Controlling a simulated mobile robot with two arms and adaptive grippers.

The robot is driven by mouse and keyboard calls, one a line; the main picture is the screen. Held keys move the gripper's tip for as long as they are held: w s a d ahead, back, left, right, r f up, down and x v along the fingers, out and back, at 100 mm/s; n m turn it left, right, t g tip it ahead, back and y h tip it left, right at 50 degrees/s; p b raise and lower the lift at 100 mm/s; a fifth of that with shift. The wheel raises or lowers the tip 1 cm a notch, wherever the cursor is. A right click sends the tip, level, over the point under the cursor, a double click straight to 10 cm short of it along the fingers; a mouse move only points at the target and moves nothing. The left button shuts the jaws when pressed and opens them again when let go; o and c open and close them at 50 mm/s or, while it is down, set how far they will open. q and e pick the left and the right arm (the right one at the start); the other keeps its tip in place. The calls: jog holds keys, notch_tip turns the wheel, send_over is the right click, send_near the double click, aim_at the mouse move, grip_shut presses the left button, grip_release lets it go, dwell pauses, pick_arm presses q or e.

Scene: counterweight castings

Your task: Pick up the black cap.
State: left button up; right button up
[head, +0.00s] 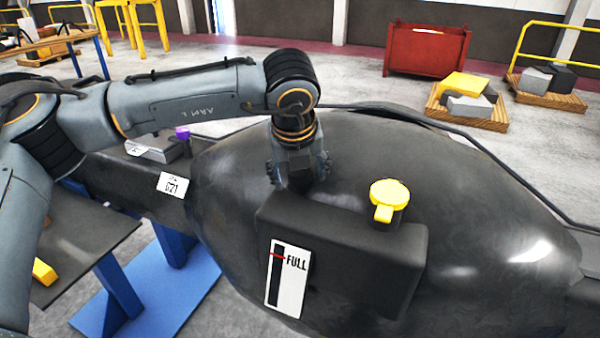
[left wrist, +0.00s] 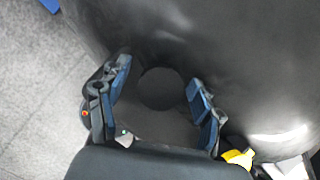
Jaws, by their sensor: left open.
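The black cap (left wrist: 160,88) shows in the left wrist view as a dark round disc on the dark casting (left wrist: 240,50). My left gripper (left wrist: 158,92) is open, with one blue-padded finger on each side of the cap and visible gaps between. In the head view my left gripper (head: 298,175) points down at the casting (head: 470,200), just behind the dark box (head: 340,240) with the FULL gauge label. There the cap is hidden by the gripper and the box. My right gripper is in neither view.
A yellow cap (head: 389,194) stands on the box, right of my left gripper. A purple-topped item (head: 182,133) and a grey block (head: 152,148) lie to the left. A dark cable (head: 500,165) runs over the casting. A red bin (head: 428,50) and loaded pallets stand farther back.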

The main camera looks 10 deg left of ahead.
pick_arm(q)
jog(key=shift+s, duration=0.1)
jog(key=c, duration=1.1)
jog(key=shift+c, duration=0.3)
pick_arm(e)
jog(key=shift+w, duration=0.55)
pick_arm(q)
jog(key=shift+r+b, duration=0.4)
jog(key=shift+b, duration=0.1)
notch_tip(320, 180, up, 2)
jog(key=shift+b, duration=1)
jog(key=s+d+r+b, duration=0.2)
jog(key=s+r+b, duration=0.3)
jog(key=s+r, duration=0.5)
jog(key=shift+s+r+b, duration=0.15)
jog(key=shift+s+b, duration=0.25)
jog(key=shift+s, duration=1.5)
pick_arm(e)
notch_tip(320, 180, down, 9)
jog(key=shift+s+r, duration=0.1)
